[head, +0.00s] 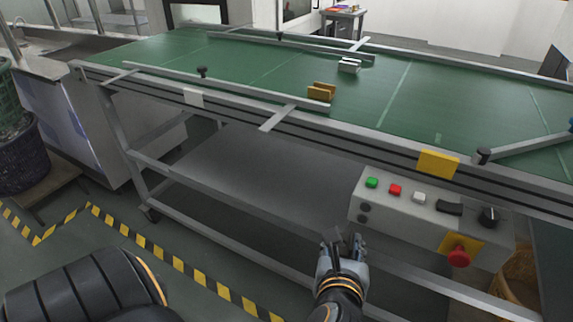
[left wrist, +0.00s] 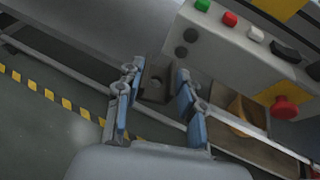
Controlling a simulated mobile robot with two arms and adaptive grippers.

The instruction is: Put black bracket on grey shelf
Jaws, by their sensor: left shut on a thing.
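My left gripper (head: 343,250) is in front of the conveyor stand, just left of the control box and near the front edge of the grey shelf (head: 240,175). In the left wrist view the left gripper (left wrist: 155,82) is shut on the black bracket (left wrist: 156,80), a dark piece with a round hole, held between the blue-grey fingers. The bracket is small and mostly hidden by the fingers in the head view. The grey shelf (left wrist: 95,30) also shows at the upper left of the wrist view; its visible surface is bare. My right gripper is not in view.
A control box (head: 430,215) with buttons and a red emergency stop (head: 458,257) juts out at the right. The green conveyor belt (head: 230,65) above carries a yellow-brown bracket (head: 321,92) and a silver piece (head: 349,65). A lower rail runs beneath the shelf.

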